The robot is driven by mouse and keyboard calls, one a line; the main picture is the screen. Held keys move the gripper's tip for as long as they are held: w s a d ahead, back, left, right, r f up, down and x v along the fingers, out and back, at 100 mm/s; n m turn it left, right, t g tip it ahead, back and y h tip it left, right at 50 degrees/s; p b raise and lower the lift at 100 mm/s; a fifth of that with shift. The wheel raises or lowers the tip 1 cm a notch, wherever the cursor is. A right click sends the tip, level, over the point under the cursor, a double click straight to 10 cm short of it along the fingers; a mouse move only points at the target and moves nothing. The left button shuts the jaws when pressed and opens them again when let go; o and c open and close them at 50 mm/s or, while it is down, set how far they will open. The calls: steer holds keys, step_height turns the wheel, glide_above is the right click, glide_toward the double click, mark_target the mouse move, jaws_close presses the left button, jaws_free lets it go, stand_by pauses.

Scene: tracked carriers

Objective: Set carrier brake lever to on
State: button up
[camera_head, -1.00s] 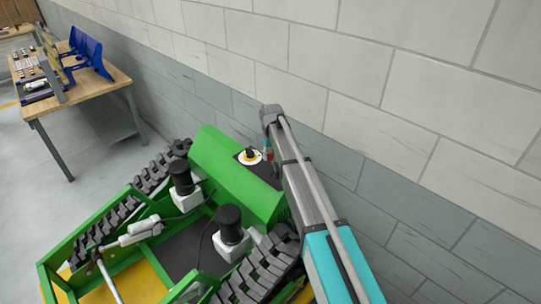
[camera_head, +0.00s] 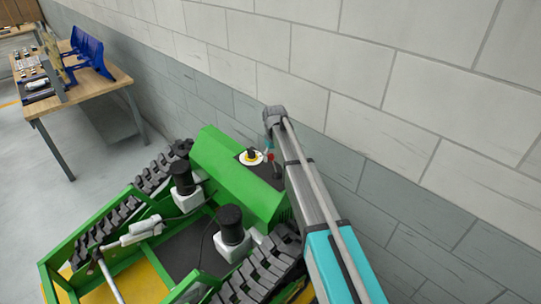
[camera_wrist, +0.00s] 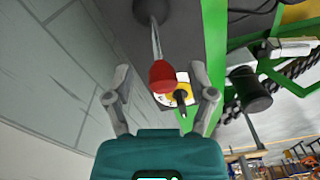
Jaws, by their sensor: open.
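The carrier (camera_head: 230,180) is a green tracked machine standing beside the wall. A lever with a red knob (camera_wrist: 163,77) on a metal stem rises from a dark round base in the wrist view. The red knob also shows small beside my arm in the head view (camera_head: 270,156). My gripper (camera_wrist: 160,95) is open, with one finger on each side of the red knob and no clear contact. A black rotary switch on a yellow and white plate (camera_wrist: 180,96) appears behind the knob; it also shows in the head view (camera_head: 251,155). My arm hides part of the panel.
The block wall (camera_head: 330,70) runs close along my arm's side of the carrier. Two black-capped posts (camera_head: 231,222) stand on the carrier. A workbench (camera_head: 100,85) with blue bins stands at the back left, with clear floor before it.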

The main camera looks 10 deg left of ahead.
steer(key=s+d, duration=0.2)
steer(key=d, duration=0.1)
steer(key=shift+s+d+r, duration=0.1)
steer(key=shift+s+d, duration=0.05)
steer(key=shift+s, duration=0.25)
steer(key=shift+s+d+f+t+y+b, duration=0.25)
steer(key=shift+s+d+t+y+b, duration=0.2)
steer(key=shift+d+t+y+b, duration=0.3)
steer(key=shift+s+d+f+t+y+b, duration=0.25)
steer(key=shift+s+d+t+y+b, duration=0.25)
steer(key=shift+y, duration=0.35)
steer(key=shift+w+r+p, duration=0.1)
steer(key=shift+r+p, duration=0.55)
steer(key=shift+r, duration=0.05)
steer(key=p+v, duration=1.2)
steer(key=v, duration=0.1)
steer(key=s+d+f+m+b, duration=0.1)
steer(key=s+d+f+b, duration=0.3)
steer(key=f+b, duration=0.2)
steer(key=s+d+f+m+g+h+b, duration=0.1)
steer(key=s+d+f+m+b, duration=0.1)
steer(key=s+d+f+b, duration=0.2)
steer(key=s+d+f+m+h+b, duration=0.1)
steer(key=s+d+f+b, duration=0.3)
steer(key=f+b, duration=0.5)
steer(key=shift+s+f, duration=0.5)
steer(key=shift+f, duration=0.25)
steer(key=shift+g, duration=0.25)
